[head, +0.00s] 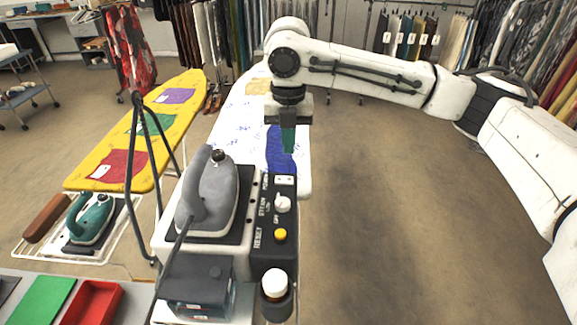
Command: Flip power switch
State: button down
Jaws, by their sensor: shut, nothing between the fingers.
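The black control panel (262,255) runs along the right side of the iron station. The power switch (284,180) is a small pale rocker at the panel's far end, beside the POWER lettering. Its position, on or off, is too small to tell. Below it in the picture are a white steam dial (282,204) and a yellow reset button (280,235). My gripper (289,150) points down with its dark green fingers shut and empty. The fingertips appear just above and beyond the switch in the picture, apart from it. Their exact height over the panel cannot be told.
A grey iron (208,190) with a cord stands left of the panel. A white-capped bottle (274,284) sits in a holder at the near end. A white ironing board (232,130) and a yellow one (127,152) lie beyond. Open floor (400,210) is to the right.

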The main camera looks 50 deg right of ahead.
aim_at(282, 179)
notch_tip(282, 179, down, 8)
jog(key=shift+r+p, duration=0.1)
jog(key=shift+p, duration=0.5)
jog(key=shift+s+f+t+y+b, duration=0.2)
jog(key=shift+f+t+y+b, duration=0.1)
jog(key=shift+f+t+b, duration=0.15)
jog(key=shift+a, duration=0.1)
jog(key=shift+w+a+p, duration=0.4)
jog(key=shift+w+a, duration=0.1)
jog(key=shift+w, duration=0.1)
